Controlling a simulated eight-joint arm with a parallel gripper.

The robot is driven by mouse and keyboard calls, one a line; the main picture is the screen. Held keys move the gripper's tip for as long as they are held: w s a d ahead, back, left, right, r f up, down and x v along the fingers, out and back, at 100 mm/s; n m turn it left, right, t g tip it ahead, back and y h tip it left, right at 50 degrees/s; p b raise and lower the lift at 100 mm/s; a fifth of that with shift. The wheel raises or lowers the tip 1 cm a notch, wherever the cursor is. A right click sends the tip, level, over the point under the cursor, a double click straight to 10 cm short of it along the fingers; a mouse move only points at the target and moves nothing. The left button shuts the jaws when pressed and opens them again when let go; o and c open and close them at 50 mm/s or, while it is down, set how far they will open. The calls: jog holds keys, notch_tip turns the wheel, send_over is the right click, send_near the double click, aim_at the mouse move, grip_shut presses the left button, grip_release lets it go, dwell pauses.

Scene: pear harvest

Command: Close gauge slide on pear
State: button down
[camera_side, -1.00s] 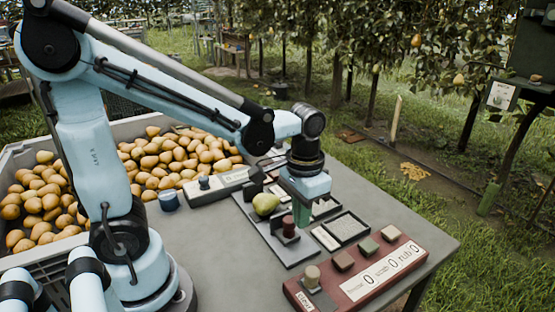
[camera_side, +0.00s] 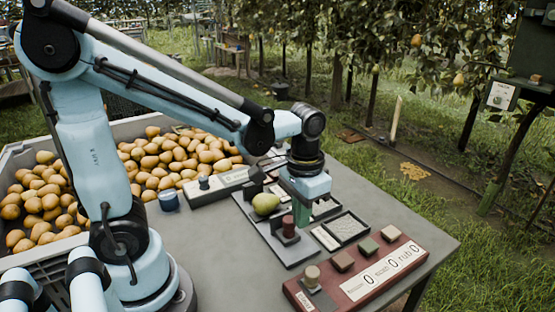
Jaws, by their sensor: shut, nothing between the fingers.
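A green-yellow pear (camera_side: 265,204) lies on the dark gauge plate (camera_side: 287,254) on the grey table. The gauge slide (camera_side: 289,228), with a dark red round knob, stands on the plate in front of the pear, on its near right side. My gripper (camera_side: 302,222) points down just right of the pear and beside the knob. Its green fingers are shut with nothing between them. The knob partly overlaps the finger area, so I cannot tell whether the fingers touch the slide.
A red counter box (camera_side: 372,273) with several knobs stands at the table's front right. A speckled tray (camera_side: 346,226) lies right of the gauge. A crate of pears (camera_side: 20,163) is at the left.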

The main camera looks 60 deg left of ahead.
aim_at(290, 220)
jog(key=shift+f, duration=0.15)
jog(key=shift+f, duration=2.2)
jog(key=shift+a, duration=2.4)
dwell(0.8)
jog(key=shift+d, duration=0.15)
jog(key=shift+d, duration=0.3)
jog(key=shift+r, duration=0.1)
jog(key=shift+r, duration=3.9)
